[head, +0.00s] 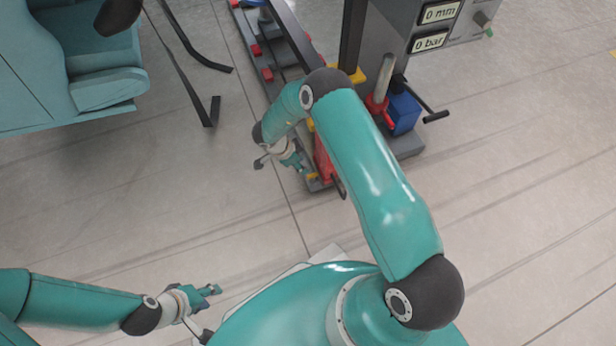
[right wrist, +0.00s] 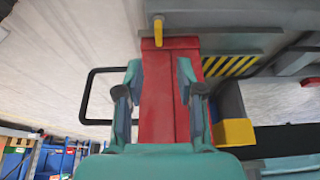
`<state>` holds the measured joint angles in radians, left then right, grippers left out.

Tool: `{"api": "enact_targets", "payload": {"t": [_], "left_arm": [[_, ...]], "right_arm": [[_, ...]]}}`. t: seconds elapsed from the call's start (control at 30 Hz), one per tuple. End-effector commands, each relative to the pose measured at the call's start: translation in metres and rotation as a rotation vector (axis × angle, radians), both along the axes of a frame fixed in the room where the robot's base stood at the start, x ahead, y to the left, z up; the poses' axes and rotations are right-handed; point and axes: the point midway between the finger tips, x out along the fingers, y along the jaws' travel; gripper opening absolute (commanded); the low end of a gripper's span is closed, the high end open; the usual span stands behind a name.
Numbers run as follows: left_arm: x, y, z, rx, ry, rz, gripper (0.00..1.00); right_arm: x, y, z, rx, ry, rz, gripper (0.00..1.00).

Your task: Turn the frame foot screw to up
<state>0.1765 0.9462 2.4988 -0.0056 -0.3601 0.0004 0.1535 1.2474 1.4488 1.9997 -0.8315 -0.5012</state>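In the right wrist view a small yellow handle-like part (right wrist: 158,30) stands at the top end of a red block (right wrist: 162,95). It may be the frame foot screw, but I cannot tell for sure. My right gripper (right wrist: 158,95) is open, its two teal fingers apart with the red block visible between them and nothing clearly held. In the head view my right gripper (head: 298,163) is low at the near end of the frame, beside a red part (head: 322,160) and a small yellow part (head: 312,177). My left gripper (head: 210,290) hangs apart from the frame, over bare floor; its opening is unclear.
A grey machine with displays reading 0 mm (head: 439,13) and 0 bar (head: 430,42) stands at the upper right. A blue block (head: 404,112) sits at its base. A black loop handle (right wrist: 84,97) sticks out beside the red block.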

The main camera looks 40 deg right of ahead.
Motion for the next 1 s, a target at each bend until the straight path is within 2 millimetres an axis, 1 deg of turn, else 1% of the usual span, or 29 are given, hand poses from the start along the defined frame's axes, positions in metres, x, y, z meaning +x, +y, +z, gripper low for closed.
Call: {"api": "enact_targets", "payload": {"t": [0.03, 0.1, 0.3, 0.4, 0.6, 0.9, 0.93, 1.0], "left_arm": [[0.0, 0.0, -0.01, 0.0, 0.0, 0.0, 0.4], [0.0, 0.0, -0.017, 0.0, 0.0, 0.0, 0.4], [0.0, 0.0, -0.032, 0.0, 0.0, 0.0, 0.4], [0.0, 0.0, -0.038, 0.0, 0.0, 0.0, 0.4], [0.0, 0.0, -0.042, 0.0, 0.0, 0.0, 0.4], [0.0, 0.0, -0.042, 0.0, 0.0, 0.0, 0.4], [0.0, 0.0, -0.042, 0.0, 0.001, 0.0, 0.4], [0.0, 0.0, -0.042, 0.0, 0.0, 0.0, 0.4]], "right_arm": [[-0.002, -0.005, -0.017, 0.0, 0.003, -0.002, 0.38], [-0.004, -0.01, -0.031, 0.0, 0.003, -0.002, 0.38], [-0.007, -0.025, -0.067, 0.0, 0.001, -0.002, 0.38], [-0.008, -0.03, -0.079, -0.001, 0.002, 0.001, 0.38], [-0.009, -0.036, -0.091, 0.0, 0.001, 0.002, 0.38], [-0.009, -0.036, -0.092, 0.0, 0.0, 0.002, 0.38], [-0.009, -0.036, -0.092, 0.0, 0.0, 0.002, 0.36], [-0.009, -0.036, -0.092, 0.0, 0.0, 0.002, 0.24]]}}
